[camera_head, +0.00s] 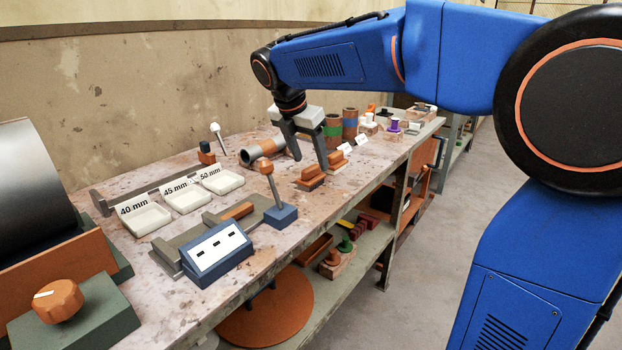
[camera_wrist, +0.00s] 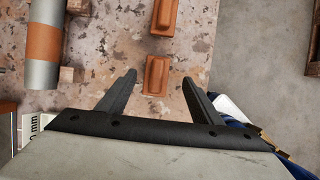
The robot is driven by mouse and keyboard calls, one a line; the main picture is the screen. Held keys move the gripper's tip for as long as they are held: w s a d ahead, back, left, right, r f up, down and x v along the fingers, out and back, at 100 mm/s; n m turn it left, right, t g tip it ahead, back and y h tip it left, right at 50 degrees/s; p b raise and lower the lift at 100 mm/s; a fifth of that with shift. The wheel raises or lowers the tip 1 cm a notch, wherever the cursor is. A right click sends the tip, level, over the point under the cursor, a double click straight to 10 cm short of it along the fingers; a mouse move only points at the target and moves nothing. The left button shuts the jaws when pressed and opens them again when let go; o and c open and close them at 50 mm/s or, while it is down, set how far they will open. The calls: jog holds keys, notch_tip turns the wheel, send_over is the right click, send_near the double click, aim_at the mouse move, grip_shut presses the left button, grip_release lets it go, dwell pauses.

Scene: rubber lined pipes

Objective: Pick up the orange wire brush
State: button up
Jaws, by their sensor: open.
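Two similar orange brush-like blocks lie on the speckled bench top. The nearer block (camera_head: 311,179) is below my gripper (camera_head: 310,163); the farther block (camera_head: 338,162) lies just behind it. I cannot tell from their bristles which is the wire brush. In the wrist view the nearer block (camera_wrist: 156,76) appears between the tips of my open gripper (camera_wrist: 160,77), with space on both sides. The farther block (camera_wrist: 164,16) is at the top edge there. My gripper points down, is empty and appears to be above the block, not touching it.
A pipe with an orange band (camera_head: 262,151) lies left of the gripper. Banded upright cylinders (camera_head: 350,122) stand behind. White trays (camera_head: 187,196), a lever on a blue base (camera_head: 280,213) and a blue display box (camera_head: 216,252) are nearer. The bench's right edge is close.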

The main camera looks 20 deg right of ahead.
aim_at(310, 167)
jog(key=shift+a+x, duration=0.15)
jog(key=shift+x, duration=1.1)
jog(key=shift+a+x, duration=0.15)
jog(key=shift+x, duration=1.1)
jog(key=shift+w, duration=0.1)
jog(key=c, duration=1.3)
jog(key=shift+o, duration=0.2)
notch_tip(310, 167, up, 10)
jog(key=shift+f, duration=0.1)
jog(key=o, duration=0.6)
jog(key=shift+c, duration=0.2)
jog(key=c, duration=0.3)
jog(key=shift+c, duration=0.2)
